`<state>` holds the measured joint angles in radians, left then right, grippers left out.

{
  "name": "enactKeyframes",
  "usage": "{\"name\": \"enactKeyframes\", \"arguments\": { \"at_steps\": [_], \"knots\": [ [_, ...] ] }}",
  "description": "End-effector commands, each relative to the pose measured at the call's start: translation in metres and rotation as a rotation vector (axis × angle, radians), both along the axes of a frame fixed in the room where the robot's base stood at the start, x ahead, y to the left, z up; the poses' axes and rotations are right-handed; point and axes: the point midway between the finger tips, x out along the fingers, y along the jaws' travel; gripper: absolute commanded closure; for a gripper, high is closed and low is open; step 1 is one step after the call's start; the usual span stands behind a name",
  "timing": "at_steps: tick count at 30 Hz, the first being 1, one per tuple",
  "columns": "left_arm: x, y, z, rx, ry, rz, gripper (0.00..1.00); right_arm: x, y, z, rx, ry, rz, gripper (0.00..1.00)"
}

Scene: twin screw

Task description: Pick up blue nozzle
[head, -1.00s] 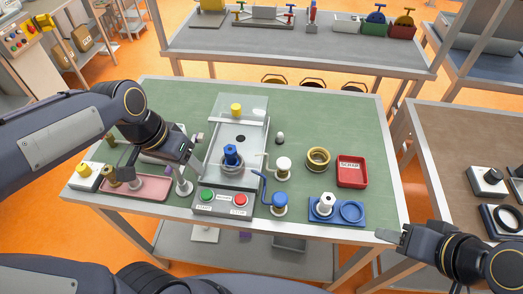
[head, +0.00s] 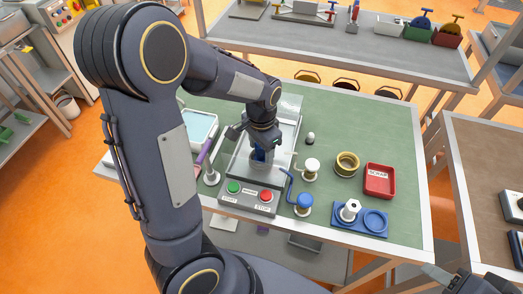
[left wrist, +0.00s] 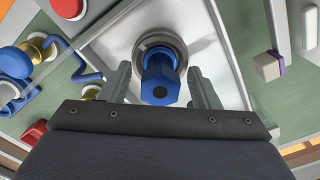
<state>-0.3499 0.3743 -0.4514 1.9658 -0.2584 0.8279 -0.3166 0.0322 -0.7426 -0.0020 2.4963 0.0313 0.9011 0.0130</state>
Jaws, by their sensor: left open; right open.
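The blue nozzle (head: 259,157) stands upright in a round metal holder on the light metal plate of the machine. In the left wrist view the blue nozzle (left wrist: 159,84) shows from above as a blue hex top with a dark centre hole, seated in the metal ring (left wrist: 152,43). My left gripper (head: 258,148) is right over it. In the left wrist view its open fingers (left wrist: 161,88) stand on either side of the nozzle, with gaps visible. My right gripper (head: 440,276) is only partly in view at the bottom right, away from the nozzle.
A control box with a green button (head: 234,187) and a red button (head: 265,195) is in front of the plate. A blue-handled valve (head: 304,203), a white knob (head: 311,167), a brass ring (head: 346,164) and a red scrap bin (head: 379,180) stand to the right.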

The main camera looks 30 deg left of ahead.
Motion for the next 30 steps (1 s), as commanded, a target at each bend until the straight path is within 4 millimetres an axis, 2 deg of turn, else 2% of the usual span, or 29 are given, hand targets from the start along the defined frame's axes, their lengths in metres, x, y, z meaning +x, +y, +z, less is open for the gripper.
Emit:
{"name": "enactKeyframes", "arguments": {
  "at_steps": [8, 21, 30],
  "knots": [
    [-0.0002, 0.0002, -0.0053, 0.0, -0.001, 0.001, 0.44, 0.0, 0.0, 0.0001, 0.0, 0.0, 0.0, 0.54],
    [0.0001, 0.0001, -0.0046, -0.001, -0.002, 0.001, 1.0, 0.0, 0.0, 0.0002, 0.0, 0.0, 0.0, 0.54],
    [0.0006, -0.0002, -0.0018, -0.002, -0.004, 0.001, 1.0, 0.0, 0.0, -0.001, 0.0, 0.0, 0.0, 0.54]
  ]
}}
